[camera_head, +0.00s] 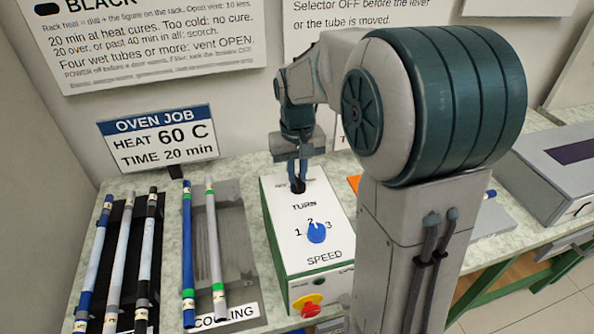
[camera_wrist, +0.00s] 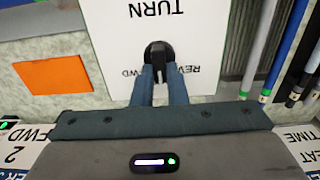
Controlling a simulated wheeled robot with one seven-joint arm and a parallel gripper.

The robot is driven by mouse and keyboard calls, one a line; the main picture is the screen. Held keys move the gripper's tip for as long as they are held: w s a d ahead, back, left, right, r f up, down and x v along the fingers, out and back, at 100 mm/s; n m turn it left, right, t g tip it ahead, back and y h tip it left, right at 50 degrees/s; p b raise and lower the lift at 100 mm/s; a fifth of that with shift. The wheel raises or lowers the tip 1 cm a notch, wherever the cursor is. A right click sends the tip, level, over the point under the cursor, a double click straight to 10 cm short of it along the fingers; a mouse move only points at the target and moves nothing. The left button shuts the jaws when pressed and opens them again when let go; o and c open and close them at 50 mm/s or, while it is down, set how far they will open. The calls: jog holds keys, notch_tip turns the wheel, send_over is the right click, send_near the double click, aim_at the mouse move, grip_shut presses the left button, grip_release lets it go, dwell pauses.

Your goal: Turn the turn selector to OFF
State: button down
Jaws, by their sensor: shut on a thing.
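The turn selector is a small black knob (camera_wrist: 158,53) on the white top of a control box (camera_head: 285,250), just beyond the word TURN. My gripper (camera_wrist: 159,70) is shut on the knob, with one blue finger on each side of it in the wrist view. In the head view my gripper (camera_head: 298,184) reaches down to the far end of the box and mostly covers the knob. Labels beside the knob are partly hidden by the fingers; REV shows in part. I cannot tell which setting the knob points to.
A blue speed dial (camera_head: 316,232) and a red button (camera_head: 307,306) on yellow sit nearer on the same box. Racks with several rods (camera_head: 118,260) lie to the left. An OVEN JOB sign (camera_head: 158,139) stands behind. An orange patch (camera_wrist: 54,75) lies beside the box.

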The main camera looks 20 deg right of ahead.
aim_at(297, 176)
dwell(0.4)
jog(key=c, duration=1.4)
grip_release()
jog(key=shift+c, duration=0.2)
notch_tip(297, 176, up, 14)
jog(key=shift+f, duration=0.1)
jog(key=s+f+t, duration=0.1)
jog(key=s+f, duration=0.3)
jog(key=s, duration=0.2)
jog(key=s+f+t, duration=0.1)
jog(key=s+f, duration=0.3)
jog(key=s, duration=0.2)
jog(key=s+f+t, duration=0.1)
jog(key=s+f, duration=0.3)
jog(key=s, duration=0.1)
jog(key=shift+s+a, duration=0.15)
jog(key=shift+s, duration=0.25)
